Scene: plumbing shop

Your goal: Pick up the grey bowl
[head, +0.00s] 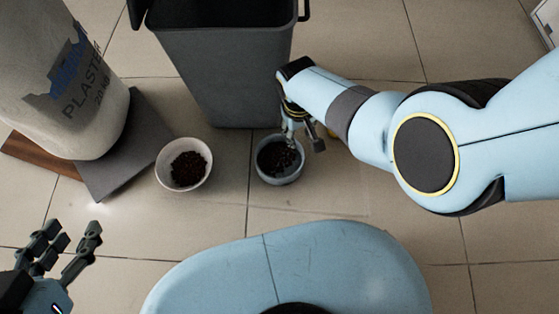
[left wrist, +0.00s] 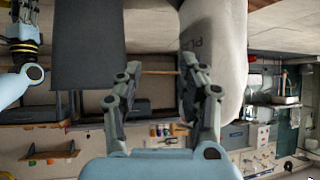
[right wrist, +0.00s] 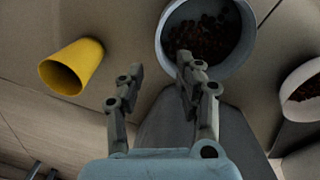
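The grey bowl (head: 280,181), with dark brown bits inside, stands upright on the tiled floor. It also shows at the top of the right wrist view (right wrist: 164,42). My right gripper (head: 304,138) is open at the bowl's far right edge. In the right wrist view my right gripper (right wrist: 160,70) has one finger overlapping the near rim and the other outside the bowl. Contact with the wall cannot be told. My left gripper (head: 72,238) is open and empty, low at the left, away from the bowl; it shows open in the left wrist view (left wrist: 160,66).
A white bowl (head: 207,171) with similar bits stands left of the grey one. A dark bin (head: 225,75) stands behind. A yellow cup (right wrist: 78,65) is near my right gripper. A plaster sack (head: 60,105) rests on boards at left. Floor in front is clear.

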